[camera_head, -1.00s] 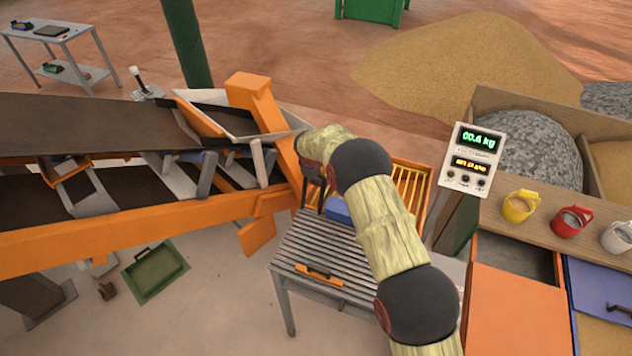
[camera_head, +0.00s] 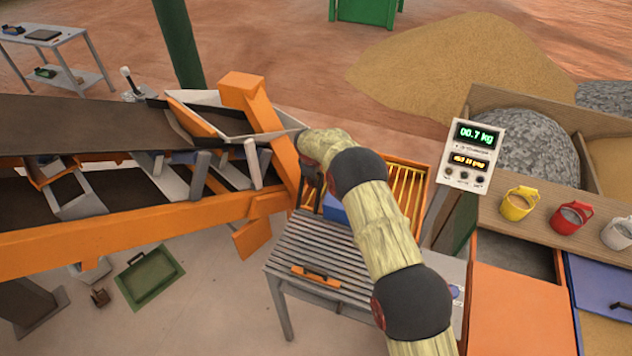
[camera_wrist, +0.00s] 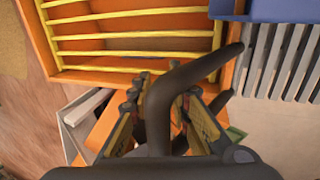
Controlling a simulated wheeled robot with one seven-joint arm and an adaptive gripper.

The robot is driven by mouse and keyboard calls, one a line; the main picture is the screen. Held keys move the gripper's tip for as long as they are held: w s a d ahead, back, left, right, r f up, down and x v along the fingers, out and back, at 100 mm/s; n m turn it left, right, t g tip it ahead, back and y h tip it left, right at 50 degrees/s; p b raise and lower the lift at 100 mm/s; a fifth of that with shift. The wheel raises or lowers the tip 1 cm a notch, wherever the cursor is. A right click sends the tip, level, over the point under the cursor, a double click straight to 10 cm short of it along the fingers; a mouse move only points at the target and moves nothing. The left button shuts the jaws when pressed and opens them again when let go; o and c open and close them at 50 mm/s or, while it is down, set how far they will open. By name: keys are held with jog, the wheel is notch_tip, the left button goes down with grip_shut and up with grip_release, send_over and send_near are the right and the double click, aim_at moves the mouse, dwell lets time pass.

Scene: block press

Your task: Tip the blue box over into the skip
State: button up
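The blue box (camera_head: 333,208) sits at the far end of the grey slatted table (camera_head: 325,250), partly hidden behind my arm. A blue surface (camera_wrist: 229,7), likely the box, shows at the top edge of the wrist view. My gripper (camera_wrist: 233,72) has its dark fingers apart with nothing seen between them. In the head view it is mostly hidden behind my wrist, just left of the box. An orange frame with yellow bars (camera_head: 406,190) stands beside the box; it also shows in the wrist view (camera_wrist: 130,35). I cannot tell which container is the skip.
The orange conveyor (camera_head: 130,230) ends close left of my gripper. A weighing display (camera_head: 474,156) reads 00.7 kg. Yellow (camera_head: 519,203), red (camera_head: 571,217) and white (camera_head: 620,233) buckets stand on a ledge at right. A green tray (camera_head: 150,276) lies on the floor.

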jog(key=shift+o, duration=0.5)
jog(key=shift+w+r, duration=0.1)
jog(key=shift+r, duration=0.1)
jog(key=v, duration=1.1)
jog(key=shift+r, duration=0.4)
jog(key=shift+a, duration=0.1)
